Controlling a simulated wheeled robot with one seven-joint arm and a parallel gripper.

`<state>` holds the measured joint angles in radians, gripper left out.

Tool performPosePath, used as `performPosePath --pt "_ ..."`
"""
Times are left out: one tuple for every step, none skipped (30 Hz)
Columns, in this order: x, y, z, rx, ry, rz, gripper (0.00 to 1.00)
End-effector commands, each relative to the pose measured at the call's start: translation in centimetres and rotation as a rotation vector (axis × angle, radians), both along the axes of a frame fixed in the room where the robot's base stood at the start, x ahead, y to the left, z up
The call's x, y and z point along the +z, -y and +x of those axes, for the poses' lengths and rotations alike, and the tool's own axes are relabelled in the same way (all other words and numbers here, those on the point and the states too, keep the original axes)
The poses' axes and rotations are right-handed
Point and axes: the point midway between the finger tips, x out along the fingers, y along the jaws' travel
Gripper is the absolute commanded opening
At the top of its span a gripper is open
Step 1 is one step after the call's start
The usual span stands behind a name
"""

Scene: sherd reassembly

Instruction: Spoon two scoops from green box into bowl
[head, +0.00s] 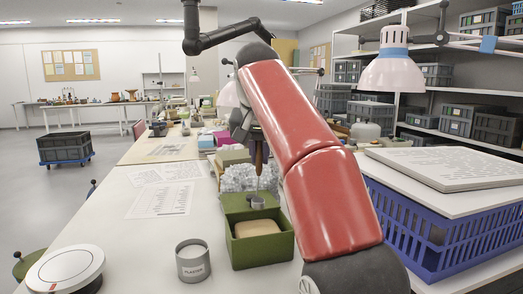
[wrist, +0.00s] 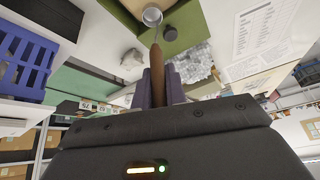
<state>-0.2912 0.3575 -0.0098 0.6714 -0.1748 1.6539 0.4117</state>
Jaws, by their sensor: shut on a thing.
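My gripper (head: 258,138) is shut on the brown handle of a spoon, pointing down over the table. In the wrist view the handle (wrist: 156,62) runs between the fingers (wrist: 158,88) to a round metal scoop (wrist: 152,16). In the head view the scoop (head: 257,202) hangs at the rear part of the green box (head: 262,250); I cannot tell whether it touches or holds anything. The front part of the box shows a tan mass (head: 257,228). A grey cup labelled PLASTER (head: 192,262) stands left of the box. I cannot clearly identify the bowl.
A blue crate (head: 440,235) topped with a white board and paper stack stands close on the right. Crumpled whitish material (head: 245,178) lies behind the box. A round white device (head: 65,268) is at front left.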

Motion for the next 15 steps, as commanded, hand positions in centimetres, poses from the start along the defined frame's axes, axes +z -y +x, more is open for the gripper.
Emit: performPosePath --pt "-0.4 0.0 -0.2 0.000 -0.002 -0.001 0.00" --pt "-0.6 0.1 -0.3 0.000 -0.002 -0.001 0.00" --pt "-1.0 0.1 -0.4 0.001 -0.002 0.000 0.00" --pt "-1.5 0.1 -0.3 0.001 -0.002 0.000 0.00" --pt "-1.7 0.1 -0.3 0.001 -0.001 0.000 0.00" --pt "-2.0 0.1 -0.4 0.001 -0.002 0.000 0.00" --pt "-2.3 0.1 -0.4 0.001 -0.001 0.000 0.00" --pt "-2.5 0.1 -0.5 0.001 0.000 0.000 0.00" --pt "-2.8 0.1 -0.5 0.001 -0.001 0.000 0.00" --pt "-3.1 0.1 -0.6 0.001 -0.002 0.000 0.00" --pt "-3.4 0.1 -0.5 0.001 -0.002 0.000 0.00" --pt "-3.8 0.1 -0.5 0.001 -0.002 0.000 0.00" --pt "-4.0 0.1 -0.4 0.001 -0.001 0.000 0.00" --pt "-4.3 0.1 -0.4 0.001 -0.001 0.000 0.00" --pt "-4.6 0.1 -0.4 0.001 -0.001 0.000 0.00"
